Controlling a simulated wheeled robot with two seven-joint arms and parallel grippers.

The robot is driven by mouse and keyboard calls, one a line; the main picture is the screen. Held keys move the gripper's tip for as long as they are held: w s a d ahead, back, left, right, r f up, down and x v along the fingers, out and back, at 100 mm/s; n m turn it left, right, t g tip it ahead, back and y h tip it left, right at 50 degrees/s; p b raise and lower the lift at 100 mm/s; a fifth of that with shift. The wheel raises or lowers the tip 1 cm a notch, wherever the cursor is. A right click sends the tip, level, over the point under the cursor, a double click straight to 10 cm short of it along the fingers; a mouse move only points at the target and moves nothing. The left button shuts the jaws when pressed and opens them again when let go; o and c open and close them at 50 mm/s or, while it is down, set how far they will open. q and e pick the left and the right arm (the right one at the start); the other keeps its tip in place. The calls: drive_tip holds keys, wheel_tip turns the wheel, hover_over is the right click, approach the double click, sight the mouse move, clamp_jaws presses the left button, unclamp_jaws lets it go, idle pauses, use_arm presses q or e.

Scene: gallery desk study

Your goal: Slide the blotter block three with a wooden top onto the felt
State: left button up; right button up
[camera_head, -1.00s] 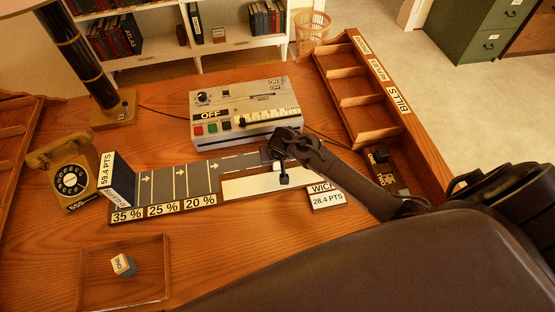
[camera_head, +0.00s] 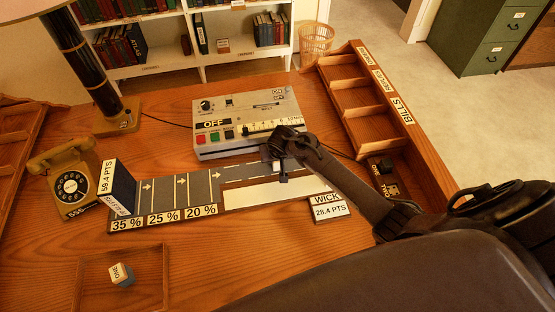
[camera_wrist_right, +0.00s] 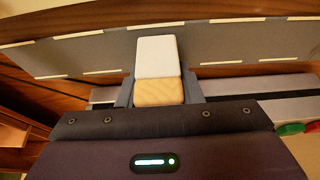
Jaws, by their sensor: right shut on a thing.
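My right gripper (camera_head: 279,172) is over the right end of the grey lane strip (camera_head: 200,187), in front of the grey machine. The strip, with white lines and arrows, looks like felt. In the right wrist view, the gripper (camera_wrist_right: 160,88) is shut on a small block with a pale wooden face (camera_wrist_right: 160,92). A white part (camera_wrist_right: 157,57) adjoins that face. The grey strip (camera_wrist_right: 235,45) runs across behind it. No number on the held block is readable, and I cannot tell whether it touches the surface. My left gripper is not in view.
The grey machine (camera_head: 245,140) with an OFF sign stands behind the strip. A block marked ONE (camera_head: 121,273) sits in a shallow tray at front left. A telephone (camera_head: 68,180) and a wooden rack (camera_head: 385,90) flank the desk. A WICK label plate (camera_head: 329,208) lies right.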

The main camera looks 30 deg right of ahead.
drive_tip(key=shift+f, duration=0.15)
idle(0.6)
drive_tip(key=o, duration=1.1)
drive_tip(key=v, duration=0.6)
drive_tip(key=shift+s+a+r, duration=0.1)
drive_tip(key=shift+s+r, duration=0.05)
drive_tip(key=shift+r, duration=0.2)
drive_tip(key=shift+s+r, duration=0.2)
drive_tip(key=shift+r, duration=0.3)
